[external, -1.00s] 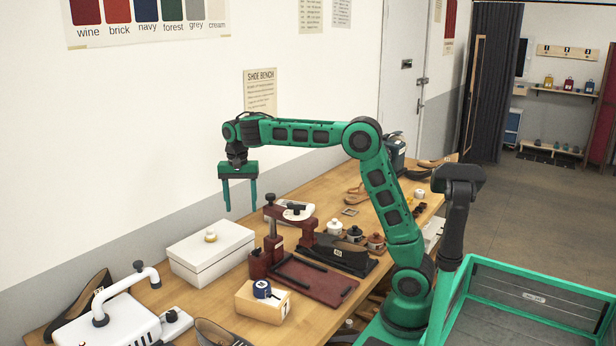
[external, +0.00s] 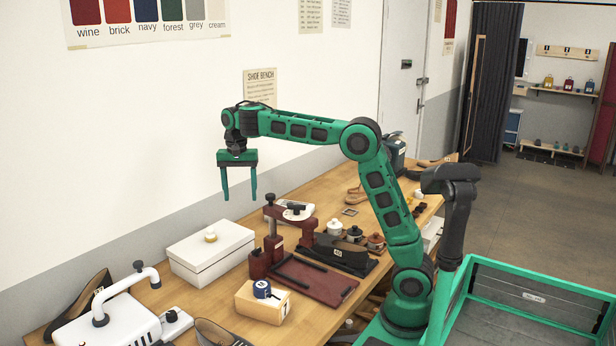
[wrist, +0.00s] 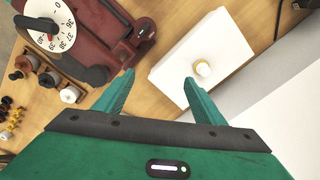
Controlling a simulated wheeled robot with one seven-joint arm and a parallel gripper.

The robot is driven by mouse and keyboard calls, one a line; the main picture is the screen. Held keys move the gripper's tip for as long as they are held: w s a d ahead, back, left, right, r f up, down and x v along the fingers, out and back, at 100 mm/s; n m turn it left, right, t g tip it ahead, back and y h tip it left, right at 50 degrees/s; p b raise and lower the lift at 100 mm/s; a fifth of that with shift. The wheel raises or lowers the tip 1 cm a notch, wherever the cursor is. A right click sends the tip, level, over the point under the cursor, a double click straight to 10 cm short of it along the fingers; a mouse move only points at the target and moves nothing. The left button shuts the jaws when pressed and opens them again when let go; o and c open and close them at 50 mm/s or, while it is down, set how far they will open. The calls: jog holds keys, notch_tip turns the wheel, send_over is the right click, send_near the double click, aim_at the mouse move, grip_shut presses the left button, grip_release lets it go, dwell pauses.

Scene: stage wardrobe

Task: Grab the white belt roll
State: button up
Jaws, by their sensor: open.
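A small white roll with a yellowish band, which looks like the white belt roll (external: 211,236), sits on the lid of a white box (external: 200,262) at the back left of the bench. In the wrist view the roll (wrist: 203,68) shows on the box (wrist: 172,75), near the right finger. My gripper (external: 240,198) is open and empty, in the air above the box's right side and apart from the roll. In the wrist view the fingers of my gripper (wrist: 160,78) are spread, with the roll not between them.
A dark red press (external: 273,247) with a white dial stands right of the box. A navy roll (external: 262,289) sits on a wooden block (external: 248,303) in front. White equipment (external: 110,325) stands at front left. Small pots (external: 354,234) stand further right.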

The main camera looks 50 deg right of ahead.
jog(key=w+d+f+m+t+h, duration=0.1)
jog(key=w+d, duration=0.2)
jog(key=d, duration=1)
jog(key=w+d+f+m+t+h, duration=0.1)
jog(key=w+d+m+t, duration=0.15)
jog(key=d, duration=0.95)
jog(key=s+d+m+h, duration=0.1)
jog(key=s+d+h, duration=0.15)
jog(key=d, duration=1.25)
jog(key=s+d+m+h, duration=0.15)
jog(key=s+d, duration=0.25)
jog(key=d, duration=1.2)
jog(key=s+d+r+m+g+h, duration=0.15)
jog(key=s+d+g+h, duration=0.4)
jog(key=s+d, duration=2.45)
jog(key=t+h, duration=0.1)
jog(key=t, duration=0.1)
send_near(432, 193)
jog(key=shift+s+a+r, duration=0.4)
jog(key=shift+s+r, duration=0.05)
jog(key=shift+r, duration=0.05)
jog(key=shift+f, duration=0.4)
jog(key=x, duration=0.5)
jog(key=shift+w+d+f, duration=0.1)
jog(key=shift+d, duration=0.15)
jog(key=shift+w+x, duration=0.1)
jog(key=shift+x, duration=1.25)
jog(key=shift+w+x, duration=0.15)
jog(key=shift+x, duration=1.15)
